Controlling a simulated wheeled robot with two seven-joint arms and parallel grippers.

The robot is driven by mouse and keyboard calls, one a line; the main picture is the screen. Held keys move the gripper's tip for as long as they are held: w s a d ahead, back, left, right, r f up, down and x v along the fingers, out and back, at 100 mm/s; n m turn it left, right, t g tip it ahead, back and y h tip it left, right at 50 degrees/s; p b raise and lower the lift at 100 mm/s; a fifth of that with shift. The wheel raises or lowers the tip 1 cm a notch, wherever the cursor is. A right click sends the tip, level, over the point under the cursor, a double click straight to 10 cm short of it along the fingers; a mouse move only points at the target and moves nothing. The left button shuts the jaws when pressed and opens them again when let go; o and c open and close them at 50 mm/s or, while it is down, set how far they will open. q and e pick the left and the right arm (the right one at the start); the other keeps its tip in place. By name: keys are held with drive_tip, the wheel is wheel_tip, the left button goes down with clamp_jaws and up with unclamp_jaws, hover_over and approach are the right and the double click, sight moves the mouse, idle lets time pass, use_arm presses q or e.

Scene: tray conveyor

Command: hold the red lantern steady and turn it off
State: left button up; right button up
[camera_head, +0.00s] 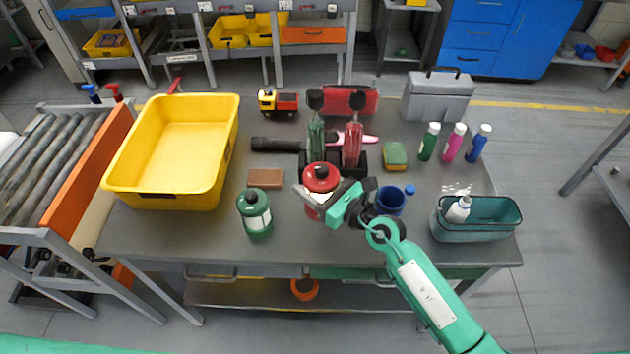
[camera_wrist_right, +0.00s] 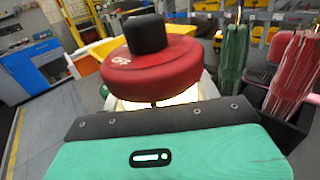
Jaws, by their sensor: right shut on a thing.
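The red lantern (camera_head: 320,178) stands upright near the middle of the table, with its red cap and black top knob. In the right wrist view its red cap (camera_wrist_right: 152,68) fills the upper middle, and the body below the cap glows pale white, so it looks lit. My right gripper (camera_head: 318,198) reaches in from the lower right and is shut on the red lantern's body; the wrist view hides most of the grip behind my gripper's own housing. A green lantern (camera_head: 254,214) stands apart to the left. My left gripper is not in view.
A blue mug (camera_head: 391,201) and teal basket (camera_head: 475,229) are to the right. A brown block (camera_head: 265,178) and yellow bin (camera_head: 170,203) are left. The front table edge is clear.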

drive_tip(key=shift+f+b, duration=3.75)
drive_tip(key=shift+f, duration=0.95)
drive_tip(key=shift+f, duration=0.2)
drive_tip(key=shift+f+b, duration=0.25)
drive_tip(key=shift+b, duration=0.15)
drive_tip(key=o, duration=1)
drive_tip(key=shift+o, duration=0.2)
drive_tip(key=c, duration=1)
drive_tip(key=shift+c, duration=0.2)
